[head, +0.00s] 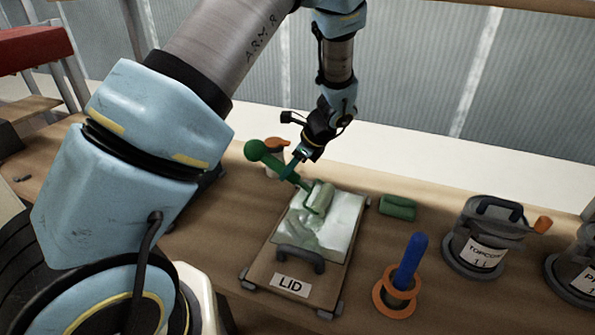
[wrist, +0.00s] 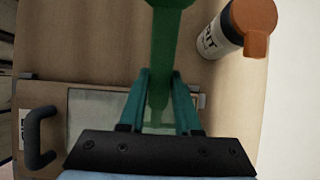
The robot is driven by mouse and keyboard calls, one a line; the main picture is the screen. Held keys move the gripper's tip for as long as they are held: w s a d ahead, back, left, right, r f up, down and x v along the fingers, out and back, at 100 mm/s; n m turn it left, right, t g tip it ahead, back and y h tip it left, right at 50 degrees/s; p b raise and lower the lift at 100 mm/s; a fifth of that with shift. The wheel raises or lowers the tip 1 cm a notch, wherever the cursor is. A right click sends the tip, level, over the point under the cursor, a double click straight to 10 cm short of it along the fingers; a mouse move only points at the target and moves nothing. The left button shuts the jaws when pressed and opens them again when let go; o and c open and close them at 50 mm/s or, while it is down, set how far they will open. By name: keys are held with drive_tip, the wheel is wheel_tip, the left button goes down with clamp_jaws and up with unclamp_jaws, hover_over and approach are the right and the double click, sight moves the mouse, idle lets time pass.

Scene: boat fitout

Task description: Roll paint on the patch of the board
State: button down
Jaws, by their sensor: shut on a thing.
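The patch is pale, glossy and mottled, with greener streaks near the sleeve and at the left. The board (head: 262,278) is brown, marked LID, with a dark handle at its near end. In the wrist view my gripper hides the sleeve.
A bottle with an orange cap (wrist: 228,32) stands beyond the board. A green block (head: 397,207) lies right of it. A blue-handled thing in an orange ring (head: 408,265), a TOPCOAT can (head: 485,240) and another can stand farther right on the bench.

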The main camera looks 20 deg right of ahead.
sight(269, 156)
drive_tip(key=shift+w+a, duration=0.45)
drive_tip(key=shift+a, duration=0.2)
drive_tip(key=shift+w+a, duration=0.1)
drive_tip(key=shift+w+a+p, duration=0.3)
drive_tip(key=shift+w+a, duration=1.2)
drive_tip(key=shift+a, duration=0.3)
drive_tip(key=shift+r, duration=0.1)
drive_tip(key=shift+r+p, duration=0.7)
drive_tip(key=shift+r, duration=0.1)
drive_tip(key=shift+f, duration=0.1)
drive_tip(key=shift+s, duration=0.1)
